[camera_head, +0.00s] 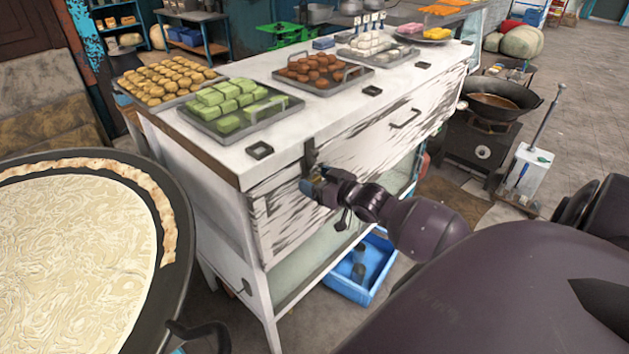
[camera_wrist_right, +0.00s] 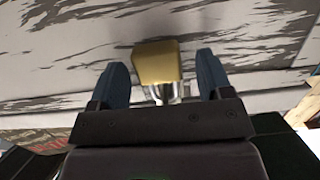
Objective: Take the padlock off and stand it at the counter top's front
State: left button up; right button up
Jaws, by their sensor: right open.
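The padlock (camera_wrist_right: 157,62) has a gold body and a silver shackle; in the right wrist view it sits between the two blue fingers against the worn white cabinet front. My right gripper (camera_head: 310,188) is open, its fingers (camera_wrist_right: 161,78) on either side of the padlock; I cannot tell if they touch it. In the head view the gripper is just below a dark hasp (camera_head: 310,155) on the drawer front, and the padlock is mostly hidden by it. The white counter top (camera_head: 325,125) is above, with a bare strip along its front. My left gripper is out of view.
Trays of green blocks (camera_head: 240,105), brown balls (camera_head: 305,68) and golden pieces (camera_head: 168,78) stand on the counter. Small dark square items (camera_head: 260,150) lie along its front edge. A large pan (camera_head: 75,260) is at left; a blue crate (camera_head: 362,270) is below.

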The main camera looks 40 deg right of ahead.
jog(key=shift+c, duration=0.3)
jog(key=c, duration=1)
